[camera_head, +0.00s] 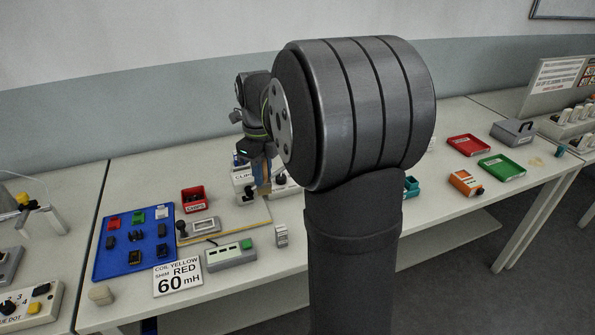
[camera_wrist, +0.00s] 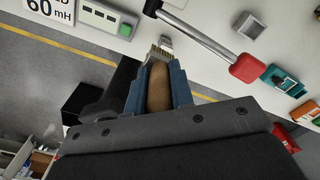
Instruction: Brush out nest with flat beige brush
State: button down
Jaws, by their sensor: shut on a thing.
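My gripper (camera_wrist: 158,88) is shut on the brown-tan handle of a flat brush (camera_wrist: 159,92), between two blue fingers in the wrist view. The flat pale brush head (camera_wrist: 158,54) points away from the gripper, toward the white bench surface. In the head view my gripper (camera_head: 260,172) is low over the yellow-edged work area, partly hidden by my own arm. I cannot make out the nest clearly in either view. I cannot tell whether the bristles touch anything.
A metal rod with a red grip (camera_wrist: 248,68) lies close right of the brush. Red (camera_head: 468,145) and green (camera_head: 501,167) trays are right. My arm hides the bench middle.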

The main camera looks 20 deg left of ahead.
jog(key=s+a+r, duration=0.2)
jog(key=s+a, duration=0.3)
jog(key=s+a+f+n, duration=0.1)
jog(key=a+f, duration=0.7)
jog(key=a, duration=0.6)
jog(key=shift+s+f, duration=0.15)
jog(key=shift+s, duration=0.05)
jog(key=shift+f, duration=0.1)
jog(key=shift+f, duration=3.7)
jog(key=shift+f, duration=0.7)
jog(key=shift+w+d, duration=0.1)
jog(key=shift+w+d+r, duration=0.1)
jog(key=shift+w+d, duration=0.35)
jog(key=shift+a, duration=0.1)
